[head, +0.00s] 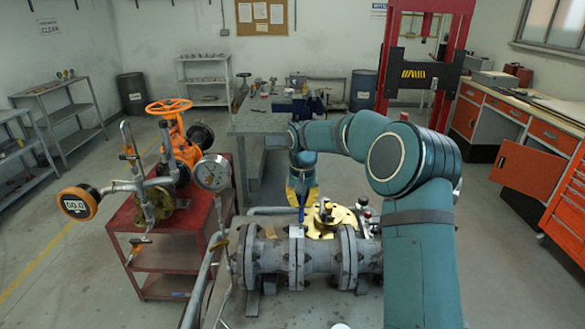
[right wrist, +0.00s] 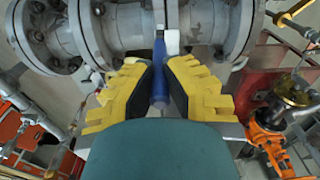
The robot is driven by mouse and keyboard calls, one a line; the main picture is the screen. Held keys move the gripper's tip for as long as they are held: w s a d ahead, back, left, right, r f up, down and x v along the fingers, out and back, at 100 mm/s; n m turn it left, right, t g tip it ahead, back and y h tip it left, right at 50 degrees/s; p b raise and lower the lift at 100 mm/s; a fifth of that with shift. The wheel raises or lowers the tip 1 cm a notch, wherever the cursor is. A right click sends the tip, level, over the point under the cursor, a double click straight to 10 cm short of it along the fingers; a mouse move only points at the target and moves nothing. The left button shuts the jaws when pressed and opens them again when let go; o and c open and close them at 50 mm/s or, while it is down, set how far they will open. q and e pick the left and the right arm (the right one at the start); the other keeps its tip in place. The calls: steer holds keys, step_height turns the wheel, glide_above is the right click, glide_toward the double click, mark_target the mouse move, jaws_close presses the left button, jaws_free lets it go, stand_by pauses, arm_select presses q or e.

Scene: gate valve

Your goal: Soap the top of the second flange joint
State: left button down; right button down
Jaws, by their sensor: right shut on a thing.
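A grey flanged pipe run (head: 272,257) lies across the front of the head view, with several bolted flange joints along it. The middle flange joint (head: 297,260) has its top edge just below my right gripper (head: 301,197). My right gripper has yellow fingers and is shut on a blue tool (head: 301,213) that points down at the pipe. In the right wrist view the blue tool (right wrist: 159,82) sits between the yellow fingers, with a white end (right wrist: 172,42) close to the flanges. I cannot tell whether the white end touches the metal. My left gripper is not in view.
A red cart (head: 170,222) with an orange valve (head: 180,140) stands left of the pipe. A pressure gauge (head: 212,173) rises near the pipe's left end. A workbench (head: 262,122) stands behind.

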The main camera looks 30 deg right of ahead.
steer(key=shift+r+p, duration=0.5)
steer(key=shift+r, duration=0.35)
steer(key=shift+r+p, duration=0.45)
steer(key=shift+r, duration=0.35)
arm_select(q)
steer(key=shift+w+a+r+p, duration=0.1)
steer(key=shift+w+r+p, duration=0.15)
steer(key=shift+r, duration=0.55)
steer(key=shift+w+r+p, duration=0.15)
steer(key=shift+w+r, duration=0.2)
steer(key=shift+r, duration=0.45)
arm_select(e)
steer(key=shift+r, duration=0.85)
